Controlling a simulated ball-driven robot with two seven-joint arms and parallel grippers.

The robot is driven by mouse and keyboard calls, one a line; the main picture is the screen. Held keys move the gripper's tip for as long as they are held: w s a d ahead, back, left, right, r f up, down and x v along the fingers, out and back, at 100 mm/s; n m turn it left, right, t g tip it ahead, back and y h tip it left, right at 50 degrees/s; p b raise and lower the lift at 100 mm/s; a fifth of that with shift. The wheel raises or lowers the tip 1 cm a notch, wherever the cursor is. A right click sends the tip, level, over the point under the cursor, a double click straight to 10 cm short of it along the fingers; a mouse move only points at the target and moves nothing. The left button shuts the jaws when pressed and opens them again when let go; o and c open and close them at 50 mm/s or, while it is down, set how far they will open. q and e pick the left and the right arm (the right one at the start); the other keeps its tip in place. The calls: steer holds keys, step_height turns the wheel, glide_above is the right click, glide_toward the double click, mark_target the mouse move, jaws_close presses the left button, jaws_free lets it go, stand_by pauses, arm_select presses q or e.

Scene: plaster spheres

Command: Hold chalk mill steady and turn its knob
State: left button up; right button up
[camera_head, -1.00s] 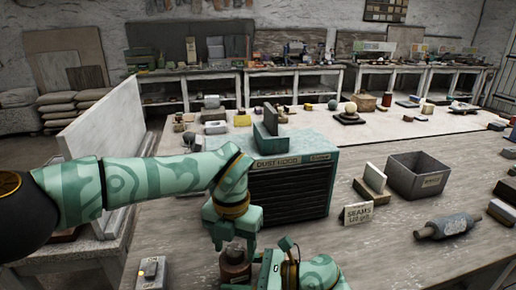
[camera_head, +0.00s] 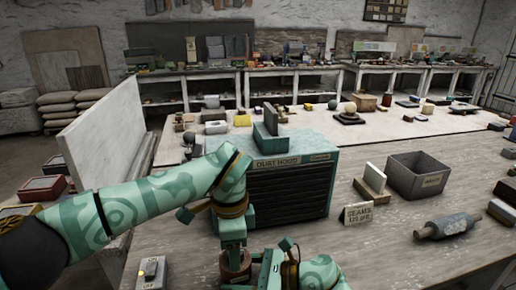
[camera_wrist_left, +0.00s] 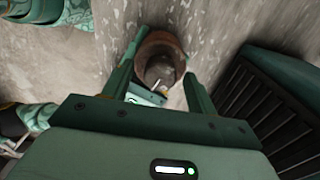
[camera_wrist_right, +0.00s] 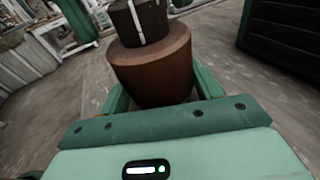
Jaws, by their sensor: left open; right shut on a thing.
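The chalk mill (camera_head: 236,268) is a reddish-brown round body standing upright near the table's front edge. Its darker knob (camera_wrist_right: 140,22) with a pale stripe is on top. My right gripper (camera_wrist_right: 160,88) is shut on the mill's body, low down, one finger on each side. My left gripper (camera_head: 233,250) is open, pointing down directly above the mill. In the left wrist view the knob (camera_wrist_left: 162,72) lies between my left gripper's fingers (camera_wrist_left: 163,78), with gaps visible. In the head view the left gripper hides the knob.
A teal dust hood box (camera_head: 290,185) with dark slats stands just behind and right of the mill. A small sign (camera_head: 358,213), a grey bin (camera_head: 420,175) and a grey roller (camera_head: 447,226) lie further right. A small switch box (camera_head: 151,272) is at left. The table's front right is clear.

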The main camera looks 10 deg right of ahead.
arm_select(q)
step_height(320, 180, up, 11)
steer(key=s+d+r+m+g+h, duration=0.2)
steer(key=d+r+m+g+h, duration=0.1)
steer(key=d+r+m+h, duration=0.6)
steer(key=w+a+r+m+t+h, duration=0.1)
steer(key=w+a+r+h, duration=0.2)
steer(key=r+h, duration=0.5)
steer(key=shift+w+r+h, duration=0.3)
steer(key=shift+w+r, duration=0.5)
steer(key=shift+w, duration=0.05)
